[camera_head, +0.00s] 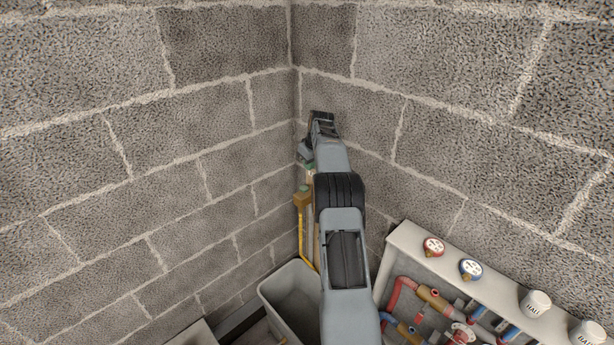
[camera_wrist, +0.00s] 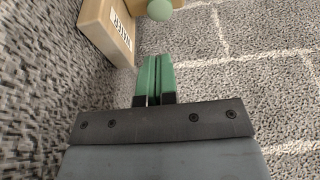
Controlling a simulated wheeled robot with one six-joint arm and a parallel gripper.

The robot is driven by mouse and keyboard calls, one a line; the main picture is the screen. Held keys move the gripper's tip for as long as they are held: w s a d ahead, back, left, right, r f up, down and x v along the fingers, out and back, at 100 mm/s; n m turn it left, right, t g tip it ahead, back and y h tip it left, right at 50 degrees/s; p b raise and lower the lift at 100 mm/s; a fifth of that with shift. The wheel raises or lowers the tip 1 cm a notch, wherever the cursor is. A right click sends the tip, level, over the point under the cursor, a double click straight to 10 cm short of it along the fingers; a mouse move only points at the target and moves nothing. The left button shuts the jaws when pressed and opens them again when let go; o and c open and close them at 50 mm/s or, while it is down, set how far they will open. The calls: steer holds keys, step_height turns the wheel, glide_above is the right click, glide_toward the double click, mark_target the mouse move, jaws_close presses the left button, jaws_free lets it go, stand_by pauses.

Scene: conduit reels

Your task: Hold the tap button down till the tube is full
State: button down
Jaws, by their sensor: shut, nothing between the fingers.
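The tap (camera_head: 303,198) is a tan block low in the wall corner, and it also shows in the wrist view (camera_wrist: 108,28) with a printed label on its side. Its round green button (camera_wrist: 160,10) is at the top edge of the wrist view. My gripper (camera_wrist: 155,62) has its green fingers shut together with nothing between them. In the picture the fingertips point toward the button, with a visible gap between them. A yellow tube (camera_head: 302,245) runs down below the tap. My arm hides part of this area, and I cannot tell any fill level.
A grey open bin (camera_head: 274,293) stands below the tap. Grey block walls (camera_head: 220,120) meet close behind the tap.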

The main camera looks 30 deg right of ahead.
steer(key=shift+v, duration=1.5)
steer(key=s+a+f+m+g, duration=0.1)
steer(key=s+a+f+m, duration=0.15)
steer(key=f+m, duration=0.2)
steer(key=s+a+r+n+t, duration=0.1)
steer(key=s+a+r, duration=0.2)
steer(key=s+a, duration=1.1)
steer(key=s+a+r+n+t, duration=0.1)
steer(key=s+a+r, duration=0.3)
steer(key=s+a, duration=1.1)
steer(key=shift+s+n+t, duration=0.2)
steer(key=shift+n+t, duration=0.1)
steer(key=shift+n, duration=0.15)
